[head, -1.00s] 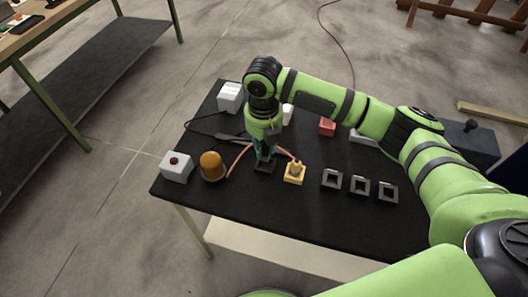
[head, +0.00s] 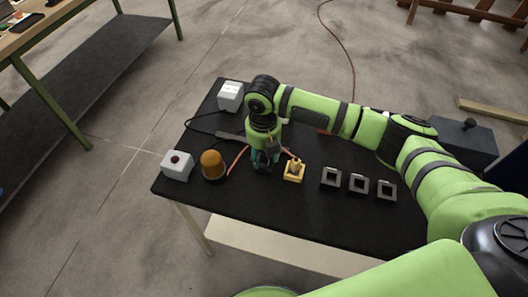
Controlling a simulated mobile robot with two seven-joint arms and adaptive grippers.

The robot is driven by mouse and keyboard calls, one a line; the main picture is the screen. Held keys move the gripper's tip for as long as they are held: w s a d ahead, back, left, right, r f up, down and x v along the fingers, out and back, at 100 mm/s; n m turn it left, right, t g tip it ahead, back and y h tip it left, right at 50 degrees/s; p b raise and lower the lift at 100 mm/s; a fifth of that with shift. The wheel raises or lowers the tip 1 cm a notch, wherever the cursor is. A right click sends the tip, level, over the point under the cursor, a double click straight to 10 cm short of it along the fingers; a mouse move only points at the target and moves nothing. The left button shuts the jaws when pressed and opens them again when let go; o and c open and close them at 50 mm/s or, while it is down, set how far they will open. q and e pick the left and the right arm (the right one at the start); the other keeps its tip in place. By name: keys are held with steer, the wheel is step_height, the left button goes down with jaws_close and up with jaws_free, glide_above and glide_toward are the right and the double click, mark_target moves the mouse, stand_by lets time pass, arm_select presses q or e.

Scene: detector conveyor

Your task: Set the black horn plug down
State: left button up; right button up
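My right gripper (head: 265,168) points down over the black table, between the amber beacon and the yellow block. Its teal fingers are low, close to the table top. The black horn plug is hard to make out: something dark shows at and between the fingertips, against the black surface. I cannot tell whether the fingers still grip it or whether it touches the table. My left gripper is not in view.
On the black table (head: 255,205) stand an amber beacon (head: 212,163), a white button box (head: 177,165), a yellow block (head: 294,172) with a tan top, several grey square frames (head: 331,177) and a white box (head: 230,96). A red cable (head: 238,158) runs near the gripper. The front is clear.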

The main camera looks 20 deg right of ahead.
mark_target(263, 154)
steer(key=shift+r, duration=0.1)
step_height(263, 154, up, 12)
steer(key=b, duration=0.1)
steer(key=shift+a+b, duration=0.15)
steer(key=shift+b, duration=0.25)
steer(key=shift+s+r, duration=0.1)
